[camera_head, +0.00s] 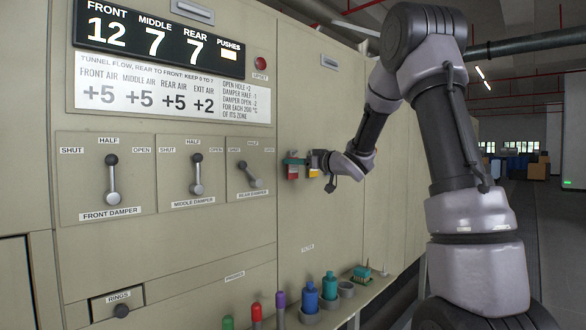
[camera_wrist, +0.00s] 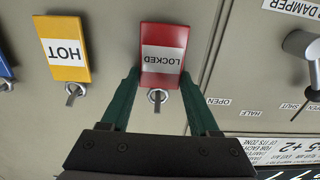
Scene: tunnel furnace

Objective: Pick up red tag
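The red tag (camera_wrist: 164,52) reads LOCKED, upside down in the wrist view, and hangs on the panel by a small metal hook (camera_wrist: 157,96). In the head view the red tag (camera_head: 293,173) shows just below my green fingers. My gripper (camera_wrist: 160,72) has one finger on each side of the tag, with the fingertips close to its edges. The fingers look spread, and I cannot tell whether they touch the tag.
A yellow HOT tag (camera_wrist: 62,50) hangs beside the red one, with part of a blue tag (camera_wrist: 5,68) beyond it. The rear damper lever (camera_head: 250,174) is on the panel to the left.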

